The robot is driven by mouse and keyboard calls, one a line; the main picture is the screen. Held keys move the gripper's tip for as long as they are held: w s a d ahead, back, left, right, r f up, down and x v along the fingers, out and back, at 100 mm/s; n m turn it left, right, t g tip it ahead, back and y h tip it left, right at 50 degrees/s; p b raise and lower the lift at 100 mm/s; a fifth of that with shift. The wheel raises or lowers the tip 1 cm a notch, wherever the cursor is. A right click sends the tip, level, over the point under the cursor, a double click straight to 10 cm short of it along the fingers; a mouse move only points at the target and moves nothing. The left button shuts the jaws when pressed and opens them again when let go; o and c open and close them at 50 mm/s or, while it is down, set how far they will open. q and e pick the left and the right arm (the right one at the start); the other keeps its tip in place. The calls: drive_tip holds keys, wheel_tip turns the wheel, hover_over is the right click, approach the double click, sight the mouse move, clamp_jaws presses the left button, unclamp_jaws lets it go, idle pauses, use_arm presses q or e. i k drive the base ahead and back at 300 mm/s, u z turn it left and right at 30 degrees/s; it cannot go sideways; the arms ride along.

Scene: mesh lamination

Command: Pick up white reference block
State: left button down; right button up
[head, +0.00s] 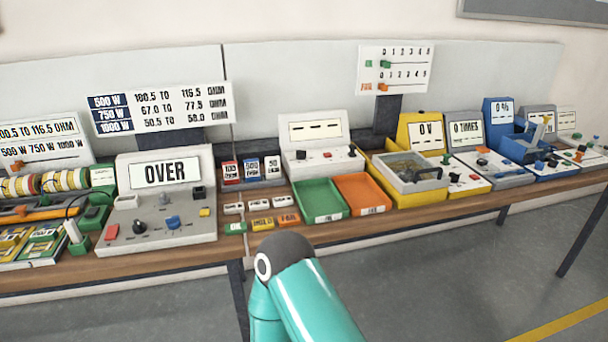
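Three small white blocks lie in a row near the front of the bench: a left one (234,208), a middle one (259,204) and a right one (283,201). They sit just behind small green, yellow and orange labelled blocks. Their markings are too small to read, so I cannot tell which is the reference block. A teal link of my arm rises from the bottom centre, in front of the bench edge. Neither of my grippers shows.
Several coloured instruments fill the right side. The bench (165,262) has a narrow bare front strip.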

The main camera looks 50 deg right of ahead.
sight(272, 163)
drive_tip(key=z, duration=1.2)
drive_tip(key=k, duration=0.1)
drive_tip(key=u, duration=0.5)
drive_tip(key=i, duration=0.25)
